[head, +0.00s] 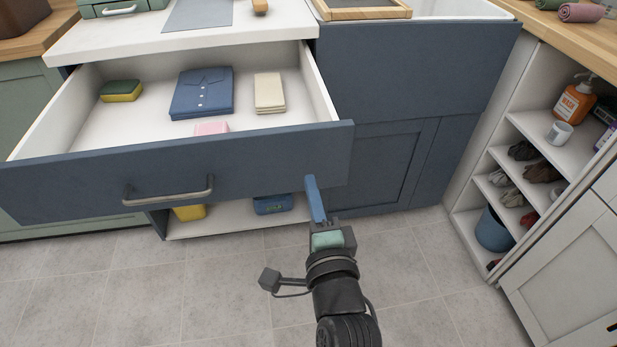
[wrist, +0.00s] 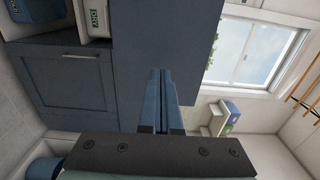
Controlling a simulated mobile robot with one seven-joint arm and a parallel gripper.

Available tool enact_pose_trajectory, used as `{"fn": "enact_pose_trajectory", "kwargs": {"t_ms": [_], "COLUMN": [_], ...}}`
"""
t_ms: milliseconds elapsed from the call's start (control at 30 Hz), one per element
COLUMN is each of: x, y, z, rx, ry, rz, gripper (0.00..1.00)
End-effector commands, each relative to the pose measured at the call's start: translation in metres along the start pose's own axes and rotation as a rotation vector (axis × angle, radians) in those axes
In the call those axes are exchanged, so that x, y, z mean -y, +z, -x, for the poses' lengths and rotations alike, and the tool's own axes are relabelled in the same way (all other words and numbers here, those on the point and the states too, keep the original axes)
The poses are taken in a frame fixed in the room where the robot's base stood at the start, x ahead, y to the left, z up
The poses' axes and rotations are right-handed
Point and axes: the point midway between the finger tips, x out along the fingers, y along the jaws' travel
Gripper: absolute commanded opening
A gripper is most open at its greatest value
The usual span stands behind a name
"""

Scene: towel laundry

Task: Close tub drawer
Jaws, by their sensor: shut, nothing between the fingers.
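The tub drawer (head: 60,182) is pulled open below the white counter, with a dark blue front and a curved metal handle (head: 168,191). Inside lie a folded blue shirt (head: 203,92), a green and yellow sponge (head: 121,91), a folded beige cloth (head: 269,92) and a pink item (head: 211,128). My gripper (head: 314,190) is shut and empty, with its blue fingers at the lower right part of the drawer front. I cannot tell whether they touch it. In the wrist view the shut fingers (wrist: 162,98) point toward a dark blue panel.
Dark blue cabinet doors (head: 385,165) stand right of the drawer. An open shelf (head: 500,180) with bottles, a cup and a blue bin is farther right. Below the drawer, a low shelf (head: 230,222) holds yellow and blue items. The tiled floor in front is clear.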

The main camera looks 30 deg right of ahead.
Motion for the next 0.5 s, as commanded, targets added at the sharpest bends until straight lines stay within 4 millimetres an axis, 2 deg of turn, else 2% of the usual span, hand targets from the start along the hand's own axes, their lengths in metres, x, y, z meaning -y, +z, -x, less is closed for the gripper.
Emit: {"fn": "enact_pose_trajectory", "kwargs": {"t_ms": [200, 500], "x": [-0.001, -0.001], "y": [0.0, 0.0], "z": [-0.025, -0.034], "rx": [0.0, 0.0], "ry": [0.0, 0.001], "rz": [0.001, 0.001], "gripper": [0.0, 0.0]}}
